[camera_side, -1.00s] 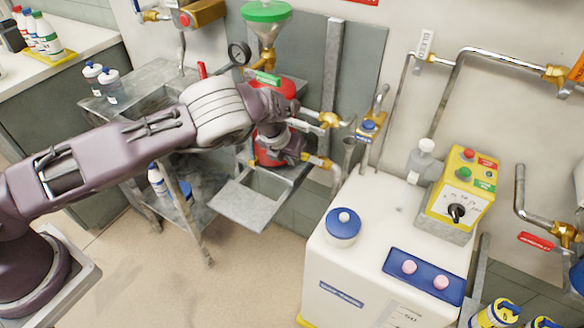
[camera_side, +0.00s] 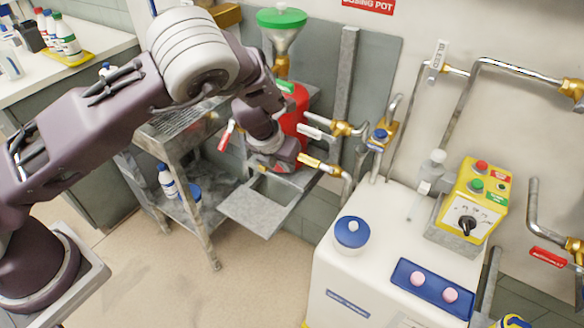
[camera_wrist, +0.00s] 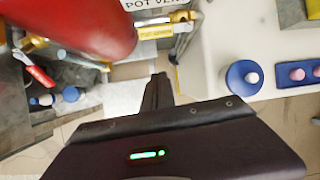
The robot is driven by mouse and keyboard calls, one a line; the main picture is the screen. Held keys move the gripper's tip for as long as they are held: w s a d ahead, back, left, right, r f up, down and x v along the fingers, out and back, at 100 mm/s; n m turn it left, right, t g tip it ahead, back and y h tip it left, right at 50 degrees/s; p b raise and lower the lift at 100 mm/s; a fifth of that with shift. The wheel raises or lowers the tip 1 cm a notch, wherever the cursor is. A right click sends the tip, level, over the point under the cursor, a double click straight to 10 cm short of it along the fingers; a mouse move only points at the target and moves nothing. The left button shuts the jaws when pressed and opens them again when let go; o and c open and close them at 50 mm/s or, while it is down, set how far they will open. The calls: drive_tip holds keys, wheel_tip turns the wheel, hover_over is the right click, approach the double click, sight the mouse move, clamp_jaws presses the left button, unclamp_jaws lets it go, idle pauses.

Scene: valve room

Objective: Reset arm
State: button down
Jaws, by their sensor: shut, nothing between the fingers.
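My arm reaches from the left across the steel bench toward the red dosing pot (camera_side: 293,115). My gripper (camera_wrist: 158,82) shows in the wrist view as dark fingers that are together, with nothing held. In the side view the fingertips are hard to make out near the pot's lower front. The wrist view shows the red pot at the upper left. A brass valve with a yellow tag (camera_side: 315,164) is close to the right of my wrist. A green funnel (camera_side: 281,22) tops the pot.
A white tank (camera_side: 345,280) with a blue cap (camera_side: 352,233) stands to the right. A yellow control box (camera_side: 474,202) sits on it. A grey drip tray (camera_side: 250,212) lies below my wrist. Pipes and valves line the wall. The floor in front is open.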

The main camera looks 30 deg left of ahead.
idle(0.3)
wheel_tip(320, 180, up, 9)
drive_tip(key=w+a+n+t, duration=0.2)
drive_tip(key=a+n, duration=0.1)
drive_tip(key=n, duration=0.3)
drive_tip(key=s+a+r+n+t+y, duration=0.1)
drive_tip(key=s+a+r+n+y, duration=0.1)
drive_tip(key=s+a+r+n, duration=0.4)
drive_tip(key=s+a+r+n+t+y, duration=0.1)
drive_tip(key=s+a+r+n, duration=0.15)
drive_tip(key=r+n, duration=0.75)
drive_tip(key=s+a+r+n+g, duration=0.1)
drive_tip(key=s+r+n, duration=0.1)
drive_tip(key=s+n, duration=0.35)
drive_tip(key=s+a+r+n+g, duration=0.1)
drive_tip(key=s+r+n, duration=0.15)
drive_tip(key=s, duration=0.55)
drive_tip(key=s+d+n+h, duration=0.1)
drive_tip(key=s+d+n, duration=0.1)
drive_tip(key=s, duration=0.5)
drive_tip(key=s+d+n+g+h, duration=0.1)
drive_tip(key=s+d+n, duration=0.2)
drive_tip(key=s, duration=0.4)
drive_tip(key=shift+s+d+f+g+h, duration=0.3)
drive_tip(key=shift+s+d+f, duration=0.15)
drive_tip(key=shift+d, duration=0.15)
